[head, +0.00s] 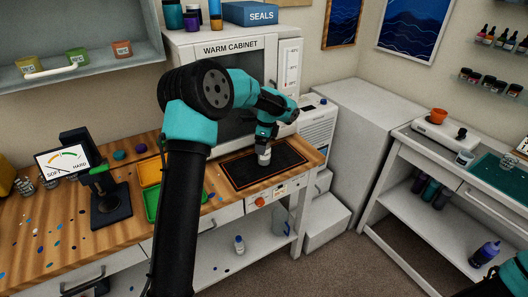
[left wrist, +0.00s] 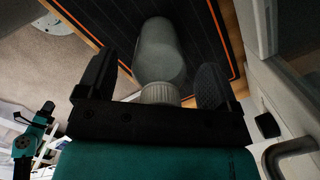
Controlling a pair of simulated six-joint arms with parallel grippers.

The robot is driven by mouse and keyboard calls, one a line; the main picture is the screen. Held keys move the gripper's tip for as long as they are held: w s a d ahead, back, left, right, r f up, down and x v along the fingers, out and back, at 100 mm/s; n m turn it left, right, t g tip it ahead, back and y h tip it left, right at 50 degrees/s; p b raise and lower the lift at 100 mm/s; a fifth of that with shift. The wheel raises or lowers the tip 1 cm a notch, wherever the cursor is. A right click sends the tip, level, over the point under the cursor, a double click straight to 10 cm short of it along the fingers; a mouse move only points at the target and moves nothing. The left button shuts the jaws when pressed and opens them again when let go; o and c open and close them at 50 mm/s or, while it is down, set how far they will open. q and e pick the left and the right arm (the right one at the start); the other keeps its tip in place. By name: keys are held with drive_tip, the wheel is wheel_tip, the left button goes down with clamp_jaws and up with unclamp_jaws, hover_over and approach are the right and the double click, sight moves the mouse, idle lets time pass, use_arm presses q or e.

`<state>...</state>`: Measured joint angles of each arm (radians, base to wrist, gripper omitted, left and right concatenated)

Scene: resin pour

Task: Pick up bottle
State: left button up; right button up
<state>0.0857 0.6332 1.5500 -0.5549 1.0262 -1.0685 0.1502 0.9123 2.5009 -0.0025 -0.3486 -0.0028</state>
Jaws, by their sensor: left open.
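A pale grey bottle (head: 264,157) with a ribbed cap stands on the black mat with an orange border (head: 240,176), in front of the warm cabinet. In the left wrist view the bottle (left wrist: 160,50) lies between the fingers, its cap (left wrist: 160,94) close to the palm. My left gripper (head: 264,143) is open and comes down over the bottle from above. In the left wrist view a gap shows on each side of the bottle. Part of my right arm (head: 514,276) shows at the lower right corner; its fingers cannot be made out clearly.
The warm cabinet (head: 228,70) stands behind the mat. To the left are a yellow tray (head: 149,172), a green tray (head: 152,206) and a hardness gauge (head: 62,158). A small white bottle (head: 239,244) and a clear jug (head: 280,221) stand on the shelf below.

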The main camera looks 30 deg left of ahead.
use_arm(q)
drive_tip(key=c, duration=1.2)
drive_tip(key=shift+r, duration=0.1)
drive_tip(key=shift+r, duration=1.3)
drive_tip(key=s+d, duration=0.2)
drive_tip(key=s, duration=0.2)
drive_tip(key=s+d+r, duration=0.1)
drive_tip(key=s+d, duration=0.2)
drive_tip(key=s, duration=0.2)
drive_tip(key=s+d+r, duration=0.1)
drive_tip(key=s+d, duration=0.2)
drive_tip(key=s, duration=0.1)
drive_tip(key=shift+s+d+r, duration=0.1)
drive_tip(key=shift+s+d, duration=0.1)
drive_tip(key=shift+s, duration=0.1)
